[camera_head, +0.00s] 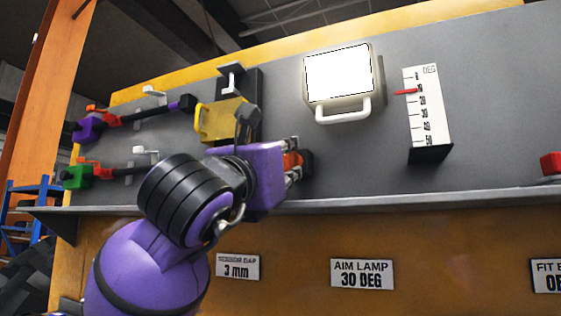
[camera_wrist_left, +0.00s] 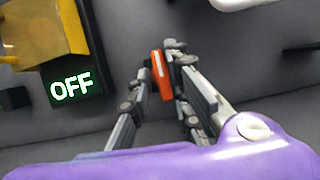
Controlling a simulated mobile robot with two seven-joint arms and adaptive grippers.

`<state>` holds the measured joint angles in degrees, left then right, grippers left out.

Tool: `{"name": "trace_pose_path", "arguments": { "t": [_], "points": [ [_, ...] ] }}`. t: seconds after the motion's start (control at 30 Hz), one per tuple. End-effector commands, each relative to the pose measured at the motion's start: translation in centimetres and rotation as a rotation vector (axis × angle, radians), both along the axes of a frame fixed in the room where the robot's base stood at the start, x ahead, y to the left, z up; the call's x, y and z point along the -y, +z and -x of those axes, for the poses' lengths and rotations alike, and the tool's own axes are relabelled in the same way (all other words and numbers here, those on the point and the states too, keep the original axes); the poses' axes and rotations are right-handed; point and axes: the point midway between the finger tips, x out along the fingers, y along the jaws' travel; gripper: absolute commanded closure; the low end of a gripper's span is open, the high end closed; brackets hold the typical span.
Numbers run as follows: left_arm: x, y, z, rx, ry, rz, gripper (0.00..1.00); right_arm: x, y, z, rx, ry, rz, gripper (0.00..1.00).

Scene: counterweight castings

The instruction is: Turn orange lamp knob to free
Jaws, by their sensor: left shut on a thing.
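The orange knob (camera_head: 291,161) sticks out from the grey panel, just right of the yellow block and below the white lamp (camera_head: 338,76). It also shows in the left wrist view (camera_wrist_left: 160,76) as an orange bar. My left gripper (camera_head: 294,158) is shut on the knob, with one finger on each side. Its fingertips (camera_wrist_left: 165,63) are close to the panel in the wrist view. The purple gripper body and arm hide part of the knob's surroundings in the head view. No marks for the knob's positions can be read. My right gripper is not in view.
A yellow block (camera_head: 222,119) stands left of the knob, above a lit OFF display (camera_wrist_left: 76,87). A white scale with a red pointer (camera_head: 428,105) is further right. Red, purple and green tools hang at left. A ledge (camera_head: 400,206) runs below, above the AIM LAMP 30 DEG label (camera_head: 362,274).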

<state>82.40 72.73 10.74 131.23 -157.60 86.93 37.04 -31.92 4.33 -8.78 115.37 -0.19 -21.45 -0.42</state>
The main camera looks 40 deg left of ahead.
Motion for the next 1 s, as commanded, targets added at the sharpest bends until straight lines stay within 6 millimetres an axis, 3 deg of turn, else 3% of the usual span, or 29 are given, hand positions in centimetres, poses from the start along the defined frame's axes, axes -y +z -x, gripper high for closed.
{"name": "trace_pose_path", "arguments": {
  "t": [0.37, 0.4, 0.47, 1.0],
  "points": [
    [0.2, 0.15, 0.03, 0.005, -0.006, 0.0, 1.0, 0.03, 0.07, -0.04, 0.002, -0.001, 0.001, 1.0],
    [0.2, 0.17, 0.04, 0.006, -0.006, 0.0, 0.79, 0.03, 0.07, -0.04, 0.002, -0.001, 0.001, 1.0],
    [0.19, 0.2, 0.05, 0.007, -0.006, -0.001, 0.71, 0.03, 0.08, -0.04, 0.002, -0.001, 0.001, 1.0],
    [0.2, -0.13, 0.8, 0.005, -0.001, 0.001, 0.7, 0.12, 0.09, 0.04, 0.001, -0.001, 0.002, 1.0]
  ]
}}
